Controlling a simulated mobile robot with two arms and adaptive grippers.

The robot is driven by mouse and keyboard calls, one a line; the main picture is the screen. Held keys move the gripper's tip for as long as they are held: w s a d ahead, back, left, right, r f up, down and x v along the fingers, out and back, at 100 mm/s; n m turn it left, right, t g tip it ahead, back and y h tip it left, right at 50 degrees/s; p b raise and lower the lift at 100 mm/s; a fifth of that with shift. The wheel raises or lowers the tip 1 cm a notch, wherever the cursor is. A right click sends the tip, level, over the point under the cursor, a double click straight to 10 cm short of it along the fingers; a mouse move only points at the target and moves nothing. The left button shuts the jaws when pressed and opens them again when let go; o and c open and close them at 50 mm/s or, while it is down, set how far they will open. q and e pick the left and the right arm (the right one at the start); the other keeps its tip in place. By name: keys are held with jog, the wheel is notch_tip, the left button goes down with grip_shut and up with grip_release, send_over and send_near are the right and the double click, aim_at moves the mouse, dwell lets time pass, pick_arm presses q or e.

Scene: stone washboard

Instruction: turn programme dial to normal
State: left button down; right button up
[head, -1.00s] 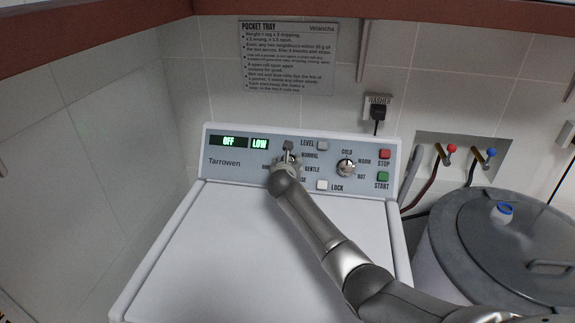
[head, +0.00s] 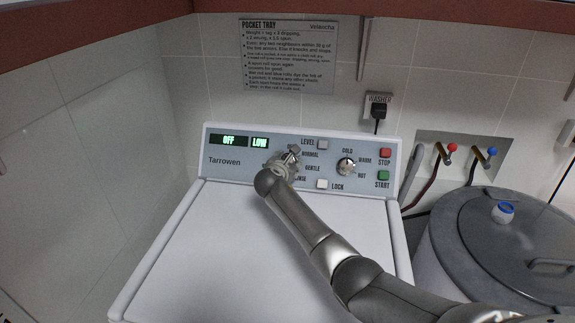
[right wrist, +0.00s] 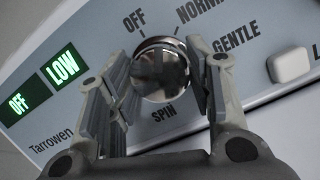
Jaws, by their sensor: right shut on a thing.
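The programme dial (right wrist: 160,82) is a round, shiny metal knob on the washer's panel. OFF, NORMAL, GENTLE and SPIN are lettered around it in the right wrist view. The panel display (head: 229,141) reads OFF, with LOW beside it. My right gripper (right wrist: 161,68) is shut on the dial, with one finger on each side of it. In the head view my right gripper (head: 288,158) covers most of the dial, and I cannot make out its pointer. My left gripper is not in view.
A second knob (head: 346,167), for temperature, sits to the right, with the red STOP button (head: 385,153) and green START button (head: 382,176) beyond. The LEVEL (head: 323,144) and LOCK (head: 322,184) buttons lie close to the gripper. A lidded drum (head: 480,240) stands at right.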

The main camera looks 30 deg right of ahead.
jog(key=m, duration=0.3)
jog(key=shift+f+m+g+h+b, duration=0.1)
jog(key=shift+m+g+h+b, duration=0.2)
jog(key=shift+m+g+b, duration=0.1)
jog(key=shift+m, duration=0.3)
jog(key=o, duration=1)
jog(key=v, duration=1.2)
